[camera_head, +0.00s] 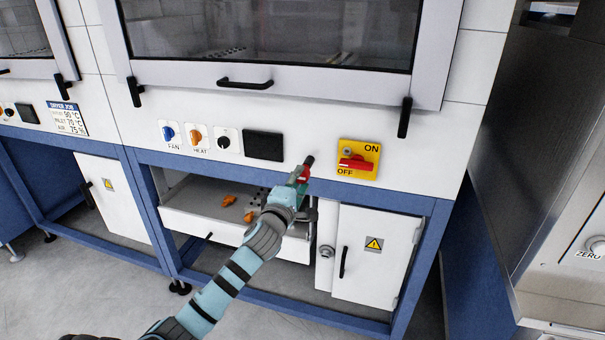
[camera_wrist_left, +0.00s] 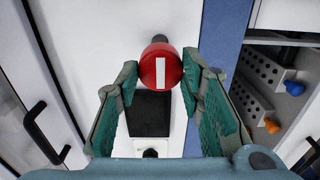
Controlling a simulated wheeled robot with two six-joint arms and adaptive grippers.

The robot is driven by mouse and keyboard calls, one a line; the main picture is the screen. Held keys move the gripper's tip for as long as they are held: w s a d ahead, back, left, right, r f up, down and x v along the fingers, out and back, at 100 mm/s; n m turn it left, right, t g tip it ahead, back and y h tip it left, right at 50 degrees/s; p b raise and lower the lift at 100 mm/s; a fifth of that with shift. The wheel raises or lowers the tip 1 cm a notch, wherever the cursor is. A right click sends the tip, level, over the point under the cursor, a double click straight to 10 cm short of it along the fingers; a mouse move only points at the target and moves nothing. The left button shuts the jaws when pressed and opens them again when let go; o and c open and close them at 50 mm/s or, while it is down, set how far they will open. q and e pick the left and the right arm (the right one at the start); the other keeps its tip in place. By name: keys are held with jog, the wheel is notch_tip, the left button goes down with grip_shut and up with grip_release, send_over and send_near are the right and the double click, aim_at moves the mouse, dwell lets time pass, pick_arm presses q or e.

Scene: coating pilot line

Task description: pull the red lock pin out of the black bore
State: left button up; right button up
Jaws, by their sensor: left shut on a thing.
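The red lock pin (camera_head: 304,173) shows a round red head with a white bar in the left wrist view (camera_wrist_left: 160,66). My left gripper (camera_head: 299,181) is shut on the red head, its green-padded fingertips on either side of it in the left wrist view (camera_wrist_left: 160,74). The black bore (camera_head: 309,160) stands out from the white panel just beyond the red head. The pin's shaft is hidden behind its head, so I cannot tell how deep it sits. My right gripper is in neither view.
A yellow switch plate (camera_head: 347,173) with a red handle is right of the gripper. A black panel (camera_head: 263,145) and several knobs are to the left. Below is an open white drawer (camera_head: 207,222) with orange-tipped things. A white cabinet door (camera_head: 372,270) is at lower right.

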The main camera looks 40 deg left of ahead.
pick_arm(q)
jog(key=shift+s+f, duration=0.1)
jog(key=shift+s, duration=0.05)
jog(key=shift+s+d, duration=0.25)
jog(key=shift+s, duration=0.3)
jog(key=shift+s, duration=0.1)
jog(key=shift+v, duration=2.5)
